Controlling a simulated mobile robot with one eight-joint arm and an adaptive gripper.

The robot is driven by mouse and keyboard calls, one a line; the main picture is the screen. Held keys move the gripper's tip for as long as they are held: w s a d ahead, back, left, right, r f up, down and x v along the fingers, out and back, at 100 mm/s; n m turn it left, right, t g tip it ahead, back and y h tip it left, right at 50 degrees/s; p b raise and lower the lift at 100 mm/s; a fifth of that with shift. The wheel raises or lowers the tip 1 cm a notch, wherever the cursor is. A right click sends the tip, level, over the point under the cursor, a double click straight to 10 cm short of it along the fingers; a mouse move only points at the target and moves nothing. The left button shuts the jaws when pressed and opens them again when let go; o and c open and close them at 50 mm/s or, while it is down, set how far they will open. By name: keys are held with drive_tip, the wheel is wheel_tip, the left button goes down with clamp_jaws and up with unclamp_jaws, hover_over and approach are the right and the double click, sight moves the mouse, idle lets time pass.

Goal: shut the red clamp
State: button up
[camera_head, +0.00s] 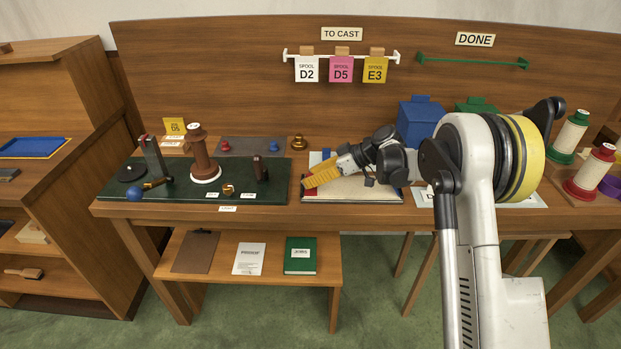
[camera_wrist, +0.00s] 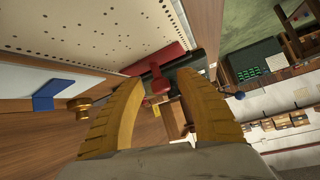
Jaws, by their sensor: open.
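The red clamp shows in the wrist view as a dark red bar (camera_wrist: 158,58) at the edge of a pale perforated board (camera_wrist: 90,30), with a red rounded handle (camera_wrist: 159,84) standing out from it. I cannot tell how far the handle stands from its shut position. My gripper (camera_wrist: 160,88) has its two yellow fingers apart, and the handle appears between their tips in the picture. No contact is visible. In the head view my gripper (camera_head: 312,182) is low over the left side of the board (camera_head: 362,189), partly hiding the red part.
A dark green base (camera_head: 257,188) with a brown spool (camera_head: 199,158) and several small tools stands to the left. A blue block (camera_head: 417,122) stands behind my arm. A blue piece (camera_wrist: 58,93) is at another board edge, near a brass knob (camera_wrist: 81,103).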

drive_tip(key=v, duration=1.1)
drive_tip(key=shift+d, duration=0.2)
drive_tip(key=shift+s+r, duration=0.1)
drive_tip(key=shift+r, duration=0.1)
drive_tip(key=s+d+r+m+t+h, duration=0.1)
drive_tip(key=s+r+m+h, duration=0.25)
drive_tip(key=s, duration=0.45)
drive_tip(key=s+d+r+m+t+h, duration=0.1)
drive_tip(key=s+r+m+h, duration=0.15)
drive_tip(key=s+r, duration=0.4)
drive_tip(key=s+d+f+m+t+h, duration=0.1)
drive_tip(key=s+d+f+m+h, duration=0.1)
drive_tip(key=s, duration=0.9)
drive_tip(key=s+d+f+m+t+h, duration=0.1)
drive_tip(key=s+d+m, duration=0.3)
drive_tip(key=s, duration=0.6)
drive_tip(key=shift+s+d+f+m+t+h, duration=0.35)
drive_tip(key=shift+f+m+h, duration=0.3)
drive_tip(key=shift+f, duration=0.25)
